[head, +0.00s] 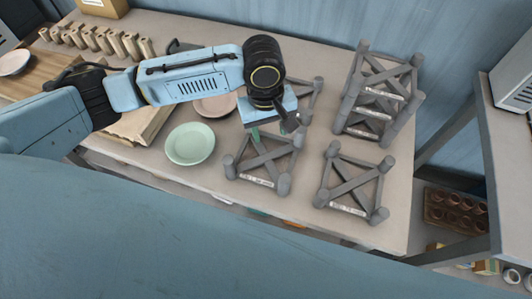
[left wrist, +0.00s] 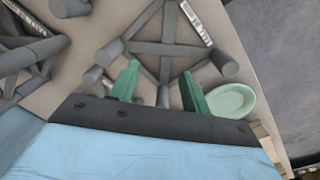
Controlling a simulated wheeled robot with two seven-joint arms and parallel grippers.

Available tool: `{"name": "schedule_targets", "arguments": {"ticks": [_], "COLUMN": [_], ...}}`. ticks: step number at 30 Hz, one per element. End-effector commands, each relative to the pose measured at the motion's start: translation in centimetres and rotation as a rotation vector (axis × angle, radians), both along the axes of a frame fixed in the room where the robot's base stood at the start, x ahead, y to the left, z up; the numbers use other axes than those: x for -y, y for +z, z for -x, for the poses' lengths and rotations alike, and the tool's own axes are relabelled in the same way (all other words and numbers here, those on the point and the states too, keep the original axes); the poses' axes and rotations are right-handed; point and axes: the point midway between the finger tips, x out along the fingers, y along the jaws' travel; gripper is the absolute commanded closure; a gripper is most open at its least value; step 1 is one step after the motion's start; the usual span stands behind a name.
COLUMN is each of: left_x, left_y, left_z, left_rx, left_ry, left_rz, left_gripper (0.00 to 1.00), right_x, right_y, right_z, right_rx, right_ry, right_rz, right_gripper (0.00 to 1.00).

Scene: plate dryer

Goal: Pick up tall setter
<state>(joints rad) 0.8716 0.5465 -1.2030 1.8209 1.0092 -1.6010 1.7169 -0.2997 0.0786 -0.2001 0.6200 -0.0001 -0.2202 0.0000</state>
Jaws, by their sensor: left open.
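Several grey setters, square frames with crossed bars and round corner posts, stand on the table. In the head view one is at front middle (head: 257,180), one at front right (head: 347,208), and a taller, stacked-looking one (head: 381,98) at back right. Another (head: 318,84) is partly hidden behind my left gripper. I cannot tell by label which is the tall setter. My left gripper (head: 273,130) is over the back part of the front-middle setter. In the left wrist view its green fingers (left wrist: 160,70) are apart, with a setter (left wrist: 166,48) just beyond them. My right gripper is out of view.
A pale green plate (head: 190,144) lies left of the front-middle setter, with a pinkish plate (head: 216,105) behind it. Several beige pieces (head: 103,40) line the back left. A shelf unit (head: 468,165) stands right of the table. The table's front right corner (head: 392,238) is clear.

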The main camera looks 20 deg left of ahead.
Motion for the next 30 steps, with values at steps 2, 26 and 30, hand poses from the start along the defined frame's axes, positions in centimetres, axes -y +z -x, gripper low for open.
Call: {"name": "schedule_targets", "arguments": {"ticks": [2, 26, 30], "left_x": [-1.4, -2.6, -2.7], "left_y": [0.6, -7.8, -10.0], "left_z": [-1.1, -1.8, -1.9], "left_rx": [-0.008, -0.023, -0.023], "left_ry": [0.079, 0.169, 0.169], "left_rz": [-0.038, -0.069, -0.071], "left_gripper": [0.53, 0.53, 0.53], "right_x": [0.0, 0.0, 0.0], "right_y": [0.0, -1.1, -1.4], "right_z": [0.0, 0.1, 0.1], "right_rx": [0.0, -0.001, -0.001], "right_ry": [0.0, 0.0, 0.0], "right_rz": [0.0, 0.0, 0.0], "right_gripper": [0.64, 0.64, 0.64]}}
